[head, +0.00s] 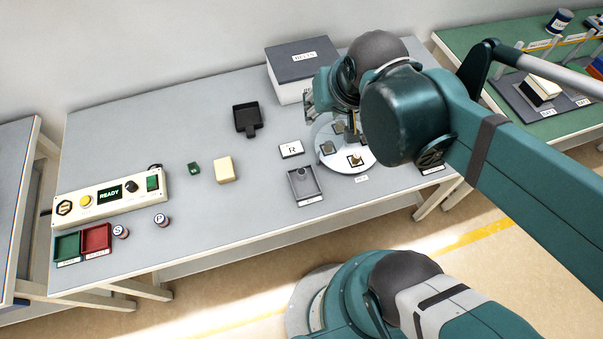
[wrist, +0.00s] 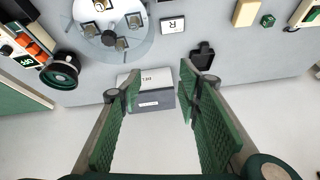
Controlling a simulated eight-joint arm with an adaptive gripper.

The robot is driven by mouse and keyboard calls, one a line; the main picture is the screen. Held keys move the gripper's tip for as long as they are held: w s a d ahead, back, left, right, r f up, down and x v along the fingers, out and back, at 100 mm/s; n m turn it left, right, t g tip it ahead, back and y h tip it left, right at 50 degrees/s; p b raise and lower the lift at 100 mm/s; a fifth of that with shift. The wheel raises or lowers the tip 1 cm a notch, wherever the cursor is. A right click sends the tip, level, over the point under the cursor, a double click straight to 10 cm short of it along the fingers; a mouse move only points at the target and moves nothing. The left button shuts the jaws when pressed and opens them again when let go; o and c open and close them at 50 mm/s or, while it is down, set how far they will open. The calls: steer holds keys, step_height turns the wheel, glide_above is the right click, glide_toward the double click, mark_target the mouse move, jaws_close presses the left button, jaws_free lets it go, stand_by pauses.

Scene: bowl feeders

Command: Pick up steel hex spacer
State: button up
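I cannot make out the steel hex spacer for certain. A round pale plate (head: 325,135) bears several dark square pads with small parts on them, too small to identify; one part looks brass-coloured (head: 355,159). The plate also shows in the wrist view (wrist: 80,12), at the top left, with a dark hub in the middle. My gripper (wrist: 160,88) is open, with two green pads wide apart and nothing between them. In the head view my gripper (head: 318,97) is above the table by the plate, partly hidden by my arm.
A grey-lidded box (head: 303,60) stands at the back, beyond my fingers in the wrist view. A black scoop (head: 247,117), an R card (head: 291,149), a grey tray (head: 317,195), a cream block (head: 225,170) and a control panel (head: 75,209) are on the table.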

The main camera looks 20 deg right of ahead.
step_height(320, 180, down, 8)
steer(key=w+a+m+g, duration=0.2)
steer(key=a+m+g, duration=0.1)
steer(key=m, duration=0.2)
steer(key=m+g+b, duration=0.2)
steer(key=m+g, duration=0.1)
steer(key=m, duration=0.2)
glide_above(300, 173)
steer(key=shift+w+f, duration=0.2)
steer(key=shift+f, duration=5.15)
steer(key=shift+f, duration=1.3)
steer(key=shift+f, duration=0.1)
steer(key=shift+s+f+b, duration=0.15)
steer(key=shift+f+b, duration=0.85)
steer(key=shift+f, duration=1.5)
